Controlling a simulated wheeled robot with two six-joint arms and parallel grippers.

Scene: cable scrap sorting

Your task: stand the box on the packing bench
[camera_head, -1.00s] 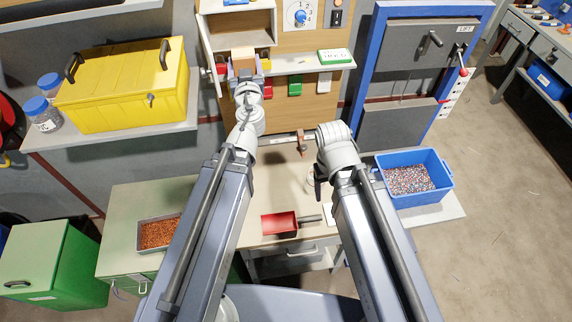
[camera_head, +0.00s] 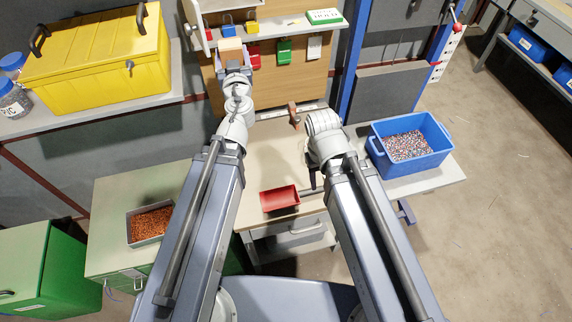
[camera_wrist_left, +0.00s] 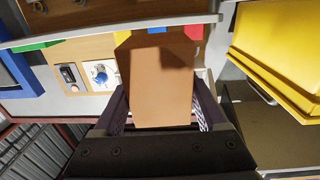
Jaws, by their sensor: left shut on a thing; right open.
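A tan box (camera_head: 231,48) is in the jaws of my left gripper (camera_head: 233,66), high up in front of the wooden back panel. In the left wrist view the box (camera_wrist_left: 160,85) fills the space between the fingers, with its plain brown face toward the camera. My right gripper (camera_head: 313,180) hangs low over the beige bench (camera_head: 265,160); its fingers are mostly hidden by my wrist, and nothing shows in it. Which surface is the packing bench is not marked; the beige bench is straight ahead.
A red scoop (camera_head: 280,199) lies on the beige bench. A blue bin (camera_head: 436,163) of granules stands right, a tray of copper bits (camera_head: 149,223) left. A yellow case (camera_head: 95,60) sits on the left shelf. A panel shelf (camera_head: 290,25) holds a green-and-white box (camera_head: 324,17).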

